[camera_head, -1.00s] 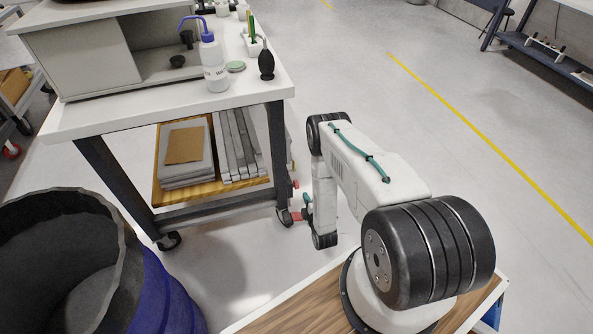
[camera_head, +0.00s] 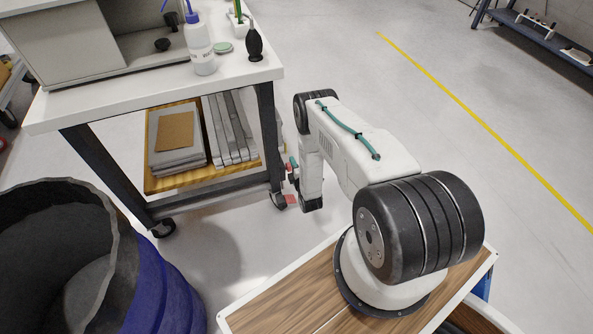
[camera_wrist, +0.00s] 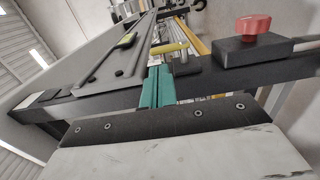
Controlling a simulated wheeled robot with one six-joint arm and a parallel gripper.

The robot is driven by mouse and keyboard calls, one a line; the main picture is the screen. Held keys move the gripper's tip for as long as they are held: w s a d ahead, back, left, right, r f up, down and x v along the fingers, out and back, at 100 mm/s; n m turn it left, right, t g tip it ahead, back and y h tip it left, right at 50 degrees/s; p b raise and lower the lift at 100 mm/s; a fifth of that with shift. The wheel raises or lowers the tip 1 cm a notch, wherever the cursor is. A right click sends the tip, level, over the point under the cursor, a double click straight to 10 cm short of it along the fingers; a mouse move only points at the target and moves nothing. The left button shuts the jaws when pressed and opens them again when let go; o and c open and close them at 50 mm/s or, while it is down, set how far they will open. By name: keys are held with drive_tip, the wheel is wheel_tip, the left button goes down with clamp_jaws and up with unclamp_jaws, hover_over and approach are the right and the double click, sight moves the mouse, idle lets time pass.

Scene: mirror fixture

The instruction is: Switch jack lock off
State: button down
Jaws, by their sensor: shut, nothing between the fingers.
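The jack lock cannot be told for certain. In the wrist view a red knob (camera_wrist: 253,25) sits on a black block at the upper right, beside the dark frame bar of the cart. In the head view a small red part (camera_head: 289,167) shows by the cart's right front leg, and a red tab (camera_head: 291,199) shows low by the caster. My gripper (camera_wrist: 157,85) has teal fingers, shut and empty, in front of the dark bar, left of and below the red knob. In the head view my gripper (camera_head: 294,163) is mostly hidden, close to the leg.
The white-topped cart (camera_head: 120,98) carries a wash bottle (camera_head: 201,50) and a black blower (camera_head: 254,43). A blue-sided bin (camera_head: 160,300) stands at lower left. Yellow parts (camera_wrist: 170,48) lie beyond the bar in the wrist view.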

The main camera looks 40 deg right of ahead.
sight(286, 147)
drive_tip(key=x, duration=0.6)
drive_tip(key=shift+w+d, duration=0.1)
drive_tip(key=shift+w, duration=0.15)
